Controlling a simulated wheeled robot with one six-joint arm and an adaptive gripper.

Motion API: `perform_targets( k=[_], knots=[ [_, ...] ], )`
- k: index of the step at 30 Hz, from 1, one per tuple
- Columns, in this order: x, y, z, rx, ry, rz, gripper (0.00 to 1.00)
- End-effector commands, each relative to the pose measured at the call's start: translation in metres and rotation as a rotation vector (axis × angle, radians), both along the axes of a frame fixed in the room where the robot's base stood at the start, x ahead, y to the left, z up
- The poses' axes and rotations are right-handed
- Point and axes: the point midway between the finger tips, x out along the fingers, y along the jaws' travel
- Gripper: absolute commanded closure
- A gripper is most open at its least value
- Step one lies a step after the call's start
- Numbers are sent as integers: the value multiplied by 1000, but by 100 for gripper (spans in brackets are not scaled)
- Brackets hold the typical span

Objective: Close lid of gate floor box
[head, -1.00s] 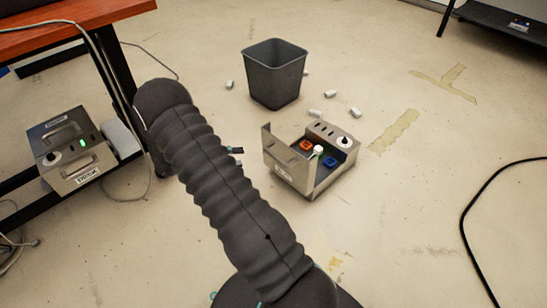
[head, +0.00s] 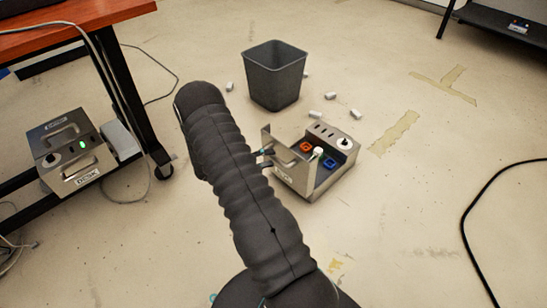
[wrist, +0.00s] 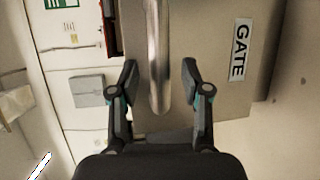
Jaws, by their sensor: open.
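The gate floor box (head: 335,180) is a metal box on the floor, right of my arm in the head view. Its lid (head: 267,141) stands up at the left side, so the inside shows. Orange and blue sockets (head: 330,162) and a white plug (head: 318,151) show there. My gripper (head: 266,157) is open at the outer left side of the lid, partly hidden by my arm. In the wrist view, a silvery bar handle (wrist: 158,55) lies between the spread fingers of my gripper (wrist: 159,68), and a GATE label (wrist: 240,50) is to its right. Contact cannot be told.
A grey bin (head: 275,75) stands behind the box, with several white bits (head: 330,95) around it. A closed desk box (head: 70,150) is at the left by a table (head: 70,14). A black cable (head: 480,200) lies at the right.

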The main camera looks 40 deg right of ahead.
Motion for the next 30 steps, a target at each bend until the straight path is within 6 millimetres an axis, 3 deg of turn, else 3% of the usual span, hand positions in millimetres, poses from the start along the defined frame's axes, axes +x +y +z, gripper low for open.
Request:
perform_targets(
  k=[7, 17, 21, 23, 30],
  knots=[
    [-7, -21, -3, 0, 0, 0, 52],
    [-7, -23, -4, 0, 0, 0, 52],
    [-7, -23, -4, 0, 0, 0, 88],
    [-7, -23, -4, 0, 0, 0, 100],
    [-7, -23, -3, 1, 0, 1, 100]
  ],
)
